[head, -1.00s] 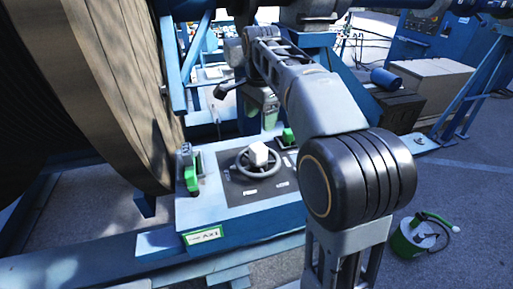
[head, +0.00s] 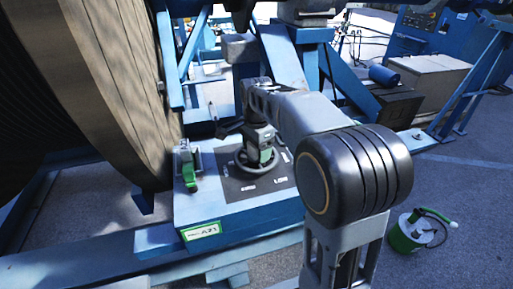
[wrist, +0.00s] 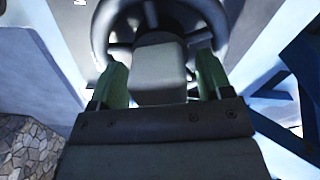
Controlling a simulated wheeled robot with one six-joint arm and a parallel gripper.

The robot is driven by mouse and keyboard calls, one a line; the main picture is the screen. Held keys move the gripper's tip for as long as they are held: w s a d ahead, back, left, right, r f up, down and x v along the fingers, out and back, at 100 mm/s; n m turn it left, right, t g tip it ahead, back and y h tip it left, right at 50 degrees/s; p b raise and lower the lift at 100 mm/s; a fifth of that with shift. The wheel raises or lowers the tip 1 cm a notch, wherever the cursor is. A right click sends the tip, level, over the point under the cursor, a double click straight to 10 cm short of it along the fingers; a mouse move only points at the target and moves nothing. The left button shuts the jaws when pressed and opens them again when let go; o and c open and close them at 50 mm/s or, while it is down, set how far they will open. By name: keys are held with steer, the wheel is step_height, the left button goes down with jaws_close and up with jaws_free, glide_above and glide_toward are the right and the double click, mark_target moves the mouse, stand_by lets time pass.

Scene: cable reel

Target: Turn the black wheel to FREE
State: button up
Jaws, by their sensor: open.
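The black wheel (head: 242,167) lies on a dark panel on top of the blue control box (head: 240,212), mostly covered by my gripper in the head view. In the wrist view the wheel's rim (wrist: 101,32) and spokes fill the top, with a grey block-shaped hub (wrist: 160,72) at its middle. My gripper (wrist: 161,78) is open, one green finger on each side of the hub; contact cannot be told. In the head view my gripper (head: 262,152) points down over the wheel. Small white labels around the wheel are too small to read.
A green-handled lever (head: 188,172) stands on the box left of the wheel. The big cable reel (head: 100,90) rises at the left. A green container with a hose (head: 408,235) stands on the floor at the right. Blue frame beams stand behind.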

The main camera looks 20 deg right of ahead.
steer(key=c, duration=1.3)
